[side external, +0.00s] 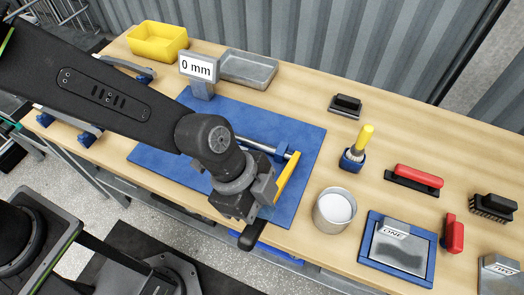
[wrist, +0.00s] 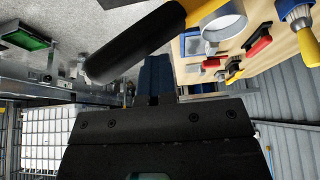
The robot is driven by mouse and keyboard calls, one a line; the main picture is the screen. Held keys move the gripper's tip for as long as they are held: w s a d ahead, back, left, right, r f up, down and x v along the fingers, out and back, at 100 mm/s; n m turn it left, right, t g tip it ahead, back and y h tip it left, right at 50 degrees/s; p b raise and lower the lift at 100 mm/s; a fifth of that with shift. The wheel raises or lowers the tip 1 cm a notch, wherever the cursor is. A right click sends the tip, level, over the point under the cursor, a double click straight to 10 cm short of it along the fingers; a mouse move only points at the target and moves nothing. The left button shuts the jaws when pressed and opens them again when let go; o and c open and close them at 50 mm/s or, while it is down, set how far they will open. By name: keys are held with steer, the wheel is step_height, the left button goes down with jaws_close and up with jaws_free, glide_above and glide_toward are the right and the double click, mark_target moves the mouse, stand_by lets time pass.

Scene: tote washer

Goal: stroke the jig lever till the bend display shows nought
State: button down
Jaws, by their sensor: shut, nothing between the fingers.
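The bend display (side external: 198,67) stands at the back of the blue jig plate (side external: 160,152) and reads "0 mm". The jig lever is a yellow bar (side external: 287,178) with a black grip (side external: 253,237), which hangs over the table's front edge in the side view. The black grip also crosses the top of the wrist view (wrist: 135,45), close in front of my gripper. My gripper (side external: 238,207) is shut and empty, beside the lever near the grip. Its fingertips are mostly hidden in the side view, and I cannot tell whether they touch the grip.
A metal cup (side external: 334,210) of white stuff stands right of the lever. A yellow bin (side external: 157,42) and grey tray (side external: 249,67) stand at the back.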

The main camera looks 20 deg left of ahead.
step_height(320, 180, up, 8)
steer(key=shift+s, duration=0.2)
stand_by(0.6)
steer(key=shift+a, duration=0.1)
stand_by(0.6)
steer(key=w+a+r+n+t, duration=0.1)
steer(key=w+a+r+n, duration=0.2)
steer(key=a, duration=0.5)
steer(key=w+a+r+n+t, duration=0.1)
steer(key=a+r+n+t, duration=0.1)
steer(key=a+r+n, duration=0.45)
steer(key=s+a+n+t+y, duration=0.1)
steer(key=s+a+n, duration=0.3)
steer(key=a, duration=0.6)
steer(key=s+a+n+t+y, duration=0.1)
steer(key=s+a+n+y, duration=0.2)
steer(key=a, duration=0.7)
steer(key=shift+s+a+f+n+t+y, duration=0.3)
steer(key=shift+s+a+f+n+y, duration=0.1)
steer(key=shift+n+y, duration=0.3)
